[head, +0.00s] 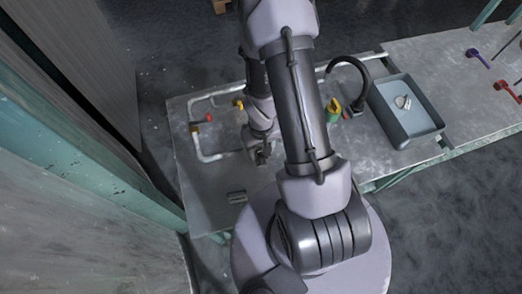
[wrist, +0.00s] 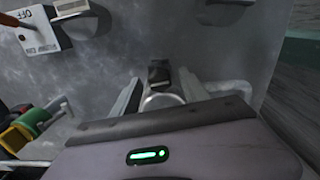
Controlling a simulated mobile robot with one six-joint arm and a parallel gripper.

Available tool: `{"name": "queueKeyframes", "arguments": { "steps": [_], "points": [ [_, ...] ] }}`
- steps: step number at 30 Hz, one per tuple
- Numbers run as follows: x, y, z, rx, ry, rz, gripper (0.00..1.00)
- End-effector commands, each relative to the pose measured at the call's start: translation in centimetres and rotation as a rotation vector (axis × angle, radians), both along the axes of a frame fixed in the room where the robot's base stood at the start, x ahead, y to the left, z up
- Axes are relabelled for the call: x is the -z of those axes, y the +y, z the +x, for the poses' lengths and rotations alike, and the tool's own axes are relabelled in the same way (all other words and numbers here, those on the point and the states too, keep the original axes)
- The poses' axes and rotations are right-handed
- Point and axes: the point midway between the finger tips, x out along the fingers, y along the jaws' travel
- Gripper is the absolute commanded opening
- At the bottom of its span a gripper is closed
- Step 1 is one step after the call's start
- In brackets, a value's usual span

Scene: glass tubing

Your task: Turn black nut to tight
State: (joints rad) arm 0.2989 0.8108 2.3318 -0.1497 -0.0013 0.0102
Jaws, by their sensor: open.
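A small black piece (wrist: 158,72), which looks like the black nut, shows in the wrist view between the fingers of my gripper (wrist: 159,88). A pale rounded fitting lies just below it in the picture. The fingers stand apart on either side, and I cannot tell whether they touch the piece. In the head view my gripper (head: 263,154) is low over the left part of the bench, beside the pale tubing (head: 197,145). The nut cannot be made out there, and my arm covers part of the bench.
The grey bench (head: 205,180) carries a red knob (head: 208,117), a yellow valve (head: 239,103) and a dark block (head: 236,197). A black curved spout (head: 352,62) stands by a grey basin (head: 378,108). A label reading OFF is at the wrist view's upper left, with a green-yellow valve (wrist: 33,120) below.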

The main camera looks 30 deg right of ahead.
Motion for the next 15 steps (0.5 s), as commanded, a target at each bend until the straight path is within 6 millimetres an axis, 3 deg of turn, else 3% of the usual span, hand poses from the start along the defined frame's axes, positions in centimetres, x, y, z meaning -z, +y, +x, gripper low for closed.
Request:
{"name": "queueKeyframes", "arguments": {
  "steps": [1, 9, 15],
  "points": [
    [-0.06, 0.00, 0.00, 0.000, 0.000, 0.000, 0.51],
    [-0.05, 0.00, 0.00, 0.000, 0.000, 0.000, 0.00],
    [-0.03, 0.00, 0.00, 0.101, 0.000, 0.000, 0.00]
  ]
}}
